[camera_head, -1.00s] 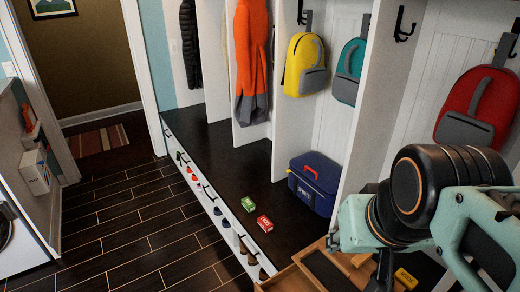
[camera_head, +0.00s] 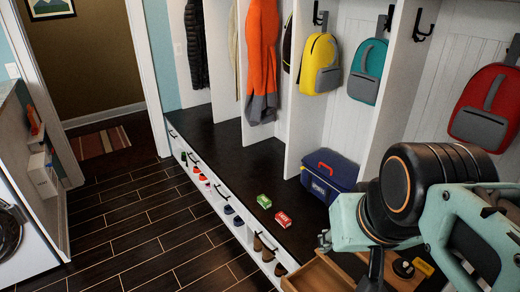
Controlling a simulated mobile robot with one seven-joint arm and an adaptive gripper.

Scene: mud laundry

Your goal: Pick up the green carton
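The green carton (camera_head: 264,201) lies on the dark bench top, close to the bench's front edge. A red carton (camera_head: 283,219) lies just in front and to the right of it, with a small gap between them. My arm fills the lower right of the head view. My gripper (camera_head: 368,266) is partly in view at the bottom, to the right of both cartons and well apart from them. Its fingertips are not clear, so I cannot see whether it is open or shut.
A blue cooler box (camera_head: 328,174) with a red handle stands on the bench behind the cartons. A wooden tray (camera_head: 318,275) is near my arm. Shoes (camera_head: 238,221) sit in the cubbies below. Backpacks hang above. The dark floor (camera_head: 140,225) at left is clear.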

